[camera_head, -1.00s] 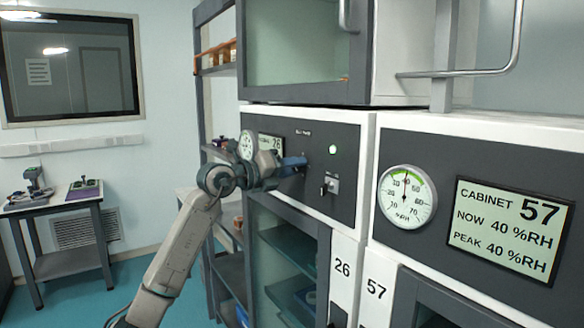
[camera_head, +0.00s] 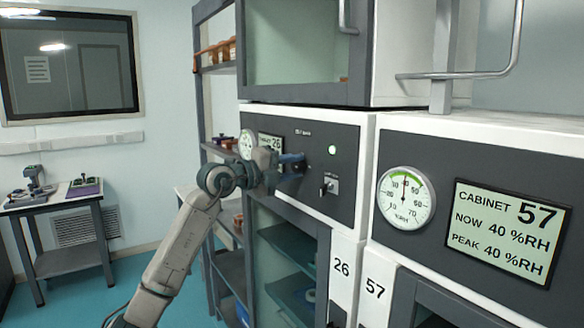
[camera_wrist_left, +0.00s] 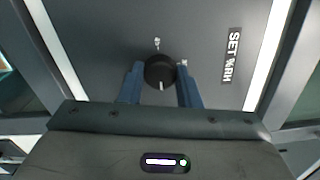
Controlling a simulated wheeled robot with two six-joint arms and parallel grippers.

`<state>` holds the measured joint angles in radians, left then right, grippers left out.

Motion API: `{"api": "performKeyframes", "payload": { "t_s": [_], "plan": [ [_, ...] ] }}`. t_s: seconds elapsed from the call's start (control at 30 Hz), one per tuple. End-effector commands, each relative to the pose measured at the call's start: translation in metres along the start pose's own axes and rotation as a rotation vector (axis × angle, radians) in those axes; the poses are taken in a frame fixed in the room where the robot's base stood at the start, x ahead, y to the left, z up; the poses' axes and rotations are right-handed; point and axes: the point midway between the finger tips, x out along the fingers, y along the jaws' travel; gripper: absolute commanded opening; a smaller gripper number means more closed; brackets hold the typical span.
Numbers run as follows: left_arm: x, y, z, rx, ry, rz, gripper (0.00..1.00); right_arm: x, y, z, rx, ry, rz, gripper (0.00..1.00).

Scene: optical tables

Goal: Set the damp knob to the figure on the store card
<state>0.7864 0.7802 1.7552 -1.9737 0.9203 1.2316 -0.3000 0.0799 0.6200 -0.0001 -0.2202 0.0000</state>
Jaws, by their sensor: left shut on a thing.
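The damp knob (camera_wrist_left: 160,72) is a round black dial with a white pointer mark on a dark panel. It shows in the left wrist view beside a "SET %RH" label (camera_wrist_left: 231,55); the small figures around it are too blurred to read. My left gripper (camera_wrist_left: 160,84) is shut on the knob, one blue finger on each side. In the head view my left gripper (camera_head: 298,163) is at the panel of cabinet 26 (camera_head: 322,160) and hides the knob. The store card is not identifiable in either view. My right gripper is not in view.
Cabinet 57 (camera_head: 480,150) stands to the right, with a dial gauge (camera_head: 405,198) and a display (camera_head: 508,230) reading NOW 40 %RH and PEAK 40 %RH. A key switch (camera_head: 330,185) sits right of my left gripper. A small table (camera_head: 62,204) stands far left.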

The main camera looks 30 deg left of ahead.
Motion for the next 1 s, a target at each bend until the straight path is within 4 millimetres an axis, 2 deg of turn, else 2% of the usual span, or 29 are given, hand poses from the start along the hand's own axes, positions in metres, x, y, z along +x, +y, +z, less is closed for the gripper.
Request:
{"api": "performKeyframes", "payload": {
  "t_s": [0.37, 0.4, 0.5, 0.83, 1.0],
  "plan": [
    [0.0, 0.0, 0.0, -0.004, -0.001, -0.001, 0.07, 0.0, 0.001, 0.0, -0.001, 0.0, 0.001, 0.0],
    [0.0, 0.0, 0.0, -0.004, -0.001, -0.001, 0.32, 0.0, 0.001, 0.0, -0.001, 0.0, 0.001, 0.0],
    [0.0, 0.0, 0.0, -0.003, -0.001, -0.001, 0.52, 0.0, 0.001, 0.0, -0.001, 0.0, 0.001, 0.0],
    [-0.002, 0.001, 0.0, -0.002, -0.001, 0.0, 0.52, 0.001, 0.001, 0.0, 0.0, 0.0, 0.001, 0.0],
    [-0.015, 0.004, 0.001, 0.001, -0.003, 0.001, 0.52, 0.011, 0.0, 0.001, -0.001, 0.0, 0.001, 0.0]
  ]
}}
